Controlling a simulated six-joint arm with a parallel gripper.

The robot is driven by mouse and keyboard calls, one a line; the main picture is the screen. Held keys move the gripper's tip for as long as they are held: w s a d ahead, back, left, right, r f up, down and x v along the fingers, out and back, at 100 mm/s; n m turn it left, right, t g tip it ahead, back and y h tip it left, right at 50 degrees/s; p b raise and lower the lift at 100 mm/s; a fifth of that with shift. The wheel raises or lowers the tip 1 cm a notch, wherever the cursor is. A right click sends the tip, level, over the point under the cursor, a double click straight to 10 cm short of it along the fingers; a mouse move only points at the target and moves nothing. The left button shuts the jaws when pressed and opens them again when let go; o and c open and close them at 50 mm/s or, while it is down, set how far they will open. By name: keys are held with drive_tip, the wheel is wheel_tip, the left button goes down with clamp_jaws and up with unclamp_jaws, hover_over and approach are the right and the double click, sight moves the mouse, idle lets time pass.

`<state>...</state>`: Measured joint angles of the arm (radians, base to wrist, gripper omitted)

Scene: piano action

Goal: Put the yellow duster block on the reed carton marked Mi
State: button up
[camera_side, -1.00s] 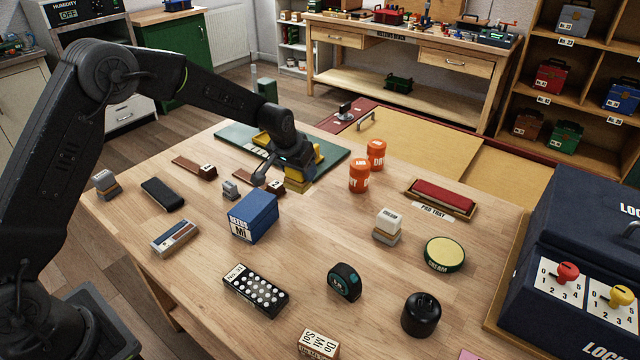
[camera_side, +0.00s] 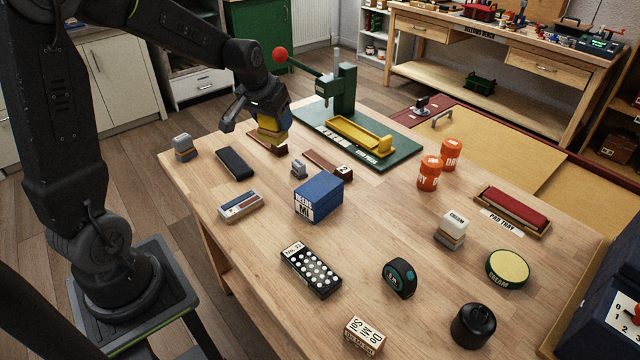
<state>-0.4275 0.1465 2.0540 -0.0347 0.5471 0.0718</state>
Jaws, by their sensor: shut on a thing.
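The yellow duster block (camera_side: 272,136) is held in my gripper (camera_side: 267,122), which is shut on it. Its upper part is hidden by the fingers. In the picture it overlaps a dark wooden piece (camera_side: 259,143) near the table's far left edge, and it looks raised above the table. The reed carton marked Mi (camera_side: 319,198) is a blue box with a white label, standing upright nearer the camera and to the right of my gripper. Its top is bare.
A green press with a yellow tray (camera_side: 359,137) stands behind the carton. A black case (camera_side: 235,163) is at left, a dotted black box (camera_side: 311,270) in front.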

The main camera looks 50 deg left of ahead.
drive_tip(key=shift+s+d+f, duration=0.1)
drive_tip(key=shift+s+d, duration=0.05)
drive_tip(key=w+d+f, duration=0.2)
drive_tip(key=d, duration=0.1)
drive_tip(key=w+d+f, duration=0.2)
drive_tip(key=d, duration=0.1)
drive_tip(key=w+d+f, duration=0.2)
drive_tip(key=d, duration=0.1)
drive_tip(key=shift+w+f, duration=0.15)
drive_tip(key=shift+f, duration=2.15)
drive_tip(key=shift+f, duration=0.2)
drive_tip(key=o, duration=1)
drive_tip(key=shift+c, duration=0.2)
